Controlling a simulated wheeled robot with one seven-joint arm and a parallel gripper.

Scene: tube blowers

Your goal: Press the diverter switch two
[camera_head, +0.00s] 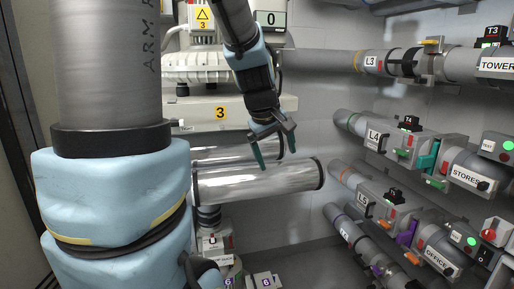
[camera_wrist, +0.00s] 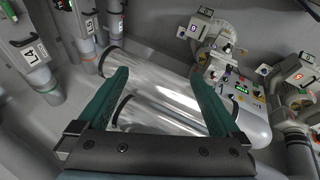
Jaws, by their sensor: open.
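My gripper (camera_head: 276,157) hangs open and empty in front of the silver tubes in the camera_head view. In the camera_wrist view its two green fingers are spread wide with nothing between them (camera_wrist: 160,72). I cannot make out a label reading two, so I cannot tell which part is diverter switch two. Small boxes with dark labels show at the right of the camera_wrist view, one at the top (camera_wrist: 193,29) and one further right (camera_wrist: 297,77). Their digits are too small to read surely. My gripper touches none of them.
Shiny silver tubes (camera_head: 260,182) lie just beyond my gripper. A white blower (camera_head: 195,67) stands behind, above a plate marked 3 (camera_head: 220,112). Labelled pipes, including L4 (camera_head: 376,140) and L5 (camera_head: 365,206), line the right wall. A grey panel with knobs (camera_wrist: 240,115) is at the wrist view's right.

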